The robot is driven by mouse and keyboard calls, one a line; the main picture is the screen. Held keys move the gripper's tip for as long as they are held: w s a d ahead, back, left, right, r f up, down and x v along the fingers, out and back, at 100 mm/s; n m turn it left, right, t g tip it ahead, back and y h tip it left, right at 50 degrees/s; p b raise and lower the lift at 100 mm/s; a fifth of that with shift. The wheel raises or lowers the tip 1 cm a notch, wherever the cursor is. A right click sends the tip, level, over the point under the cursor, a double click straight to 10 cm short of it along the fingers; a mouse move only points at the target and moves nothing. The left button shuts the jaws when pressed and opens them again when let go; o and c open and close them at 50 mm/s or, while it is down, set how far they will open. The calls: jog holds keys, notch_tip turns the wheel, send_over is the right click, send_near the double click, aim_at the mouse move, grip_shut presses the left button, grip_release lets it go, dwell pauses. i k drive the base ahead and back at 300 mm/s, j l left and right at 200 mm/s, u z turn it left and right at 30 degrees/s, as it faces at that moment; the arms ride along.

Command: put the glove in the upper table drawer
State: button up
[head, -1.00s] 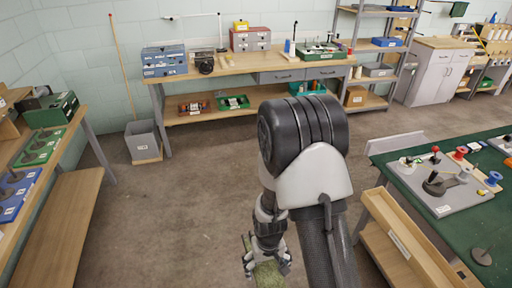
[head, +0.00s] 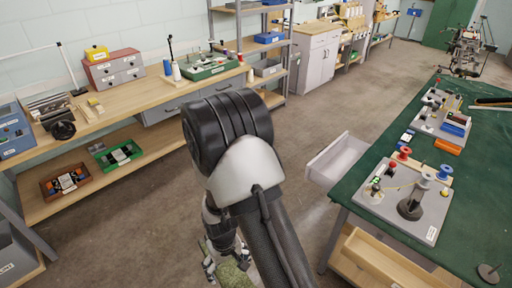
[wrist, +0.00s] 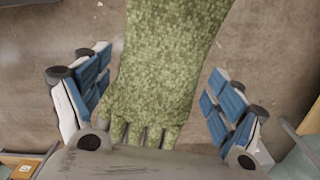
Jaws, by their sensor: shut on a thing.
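The green mottled glove (wrist: 165,70) hangs between the blue-padded fingers of my gripper (wrist: 160,90) in the wrist view. Gaps show between the pads and the glove, but my gripper is shut on it. In the head view the glove (head: 234,275) and my gripper (head: 222,264) are low at the bottom edge, partly behind my arm. A pale grey drawer (head: 338,160) stands pulled out from the far left end of the green-topped table (head: 340,195). It is open, right of and beyond my gripper; I cannot see its whole inside.
A grey board with spools (head: 405,205) is on the tabletop. A wooden workbench (head: 110,105) with shut grey drawers (head: 170,108) runs along the wall. Brown floor lies clear between bench and table.

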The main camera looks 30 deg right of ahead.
aim_at(348, 171)
jog(key=i+z, duration=0.4)
jog(key=i, duration=0.15)
jog(key=i+j+z, duration=0.1)
jog(key=i+z, duration=0.25)
jog(key=i, duration=0.25)
jog(key=i+j+z, duration=0.4)
jog(key=i, duration=0.15)
jog(key=i+l+z, duration=0.2)
jog(key=i+z, duration=0.6)
jog(key=z, duration=0.15)
jog(key=i+z, duration=0.45)
